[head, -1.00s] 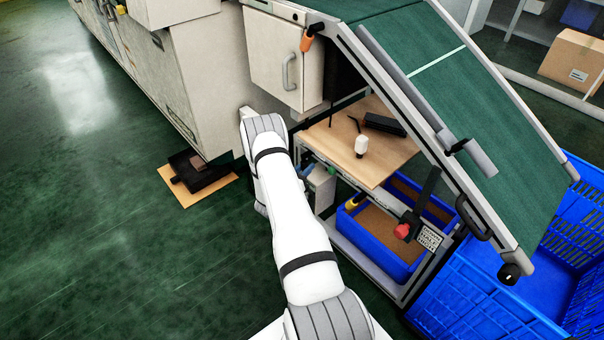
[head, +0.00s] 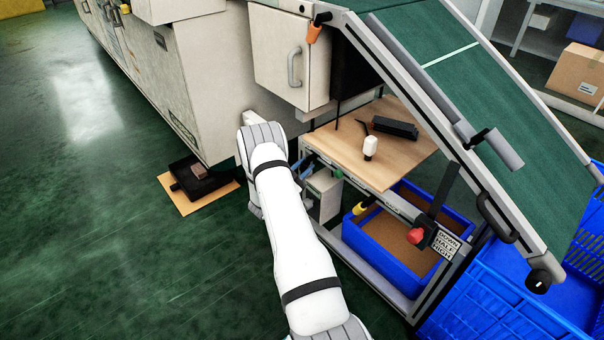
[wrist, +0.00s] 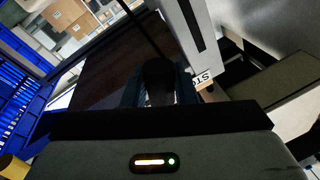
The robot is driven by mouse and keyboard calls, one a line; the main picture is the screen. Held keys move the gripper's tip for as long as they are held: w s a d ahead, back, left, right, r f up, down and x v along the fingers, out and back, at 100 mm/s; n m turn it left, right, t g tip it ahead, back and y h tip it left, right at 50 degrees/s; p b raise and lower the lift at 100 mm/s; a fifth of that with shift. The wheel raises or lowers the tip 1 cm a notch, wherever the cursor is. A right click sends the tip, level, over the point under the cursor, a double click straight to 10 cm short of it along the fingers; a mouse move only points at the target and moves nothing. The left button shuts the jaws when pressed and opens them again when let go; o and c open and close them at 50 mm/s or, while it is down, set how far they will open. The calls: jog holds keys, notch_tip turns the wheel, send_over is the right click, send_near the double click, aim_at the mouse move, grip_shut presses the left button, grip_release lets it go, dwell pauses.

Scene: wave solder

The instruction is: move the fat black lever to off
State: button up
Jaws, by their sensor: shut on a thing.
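In the wrist view, a fat black rounded lever grip (wrist: 158,76) stands between the two bluish fingers of my gripper (wrist: 160,92), and the gripper is shut on it. A thin dark rod runs from the grip toward the top left. A pale label (wrist: 203,78) with part of its lettering showing is just right of the fingers. In the head view, my white arm reaches toward the machine's side below the grey cabinet, and I cannot make out the gripper or the held lever clearly there. The lever's off mark is not readable.
A wooden shelf (head: 350,160) holds a white bottle (head: 370,147). Blue bins stand below and right. Green floor lies open at left.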

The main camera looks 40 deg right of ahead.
jog(key=shift+d+r+m, duration=0.1)
jog(key=shift+m, duration=0.2)
jog(key=o, duration=1)
jog(key=shift+c, duration=0.2)
jog(key=p+v, duration=0.2)
jog(key=v, duration=0.6)
jog(key=shift+w, duration=0.1)
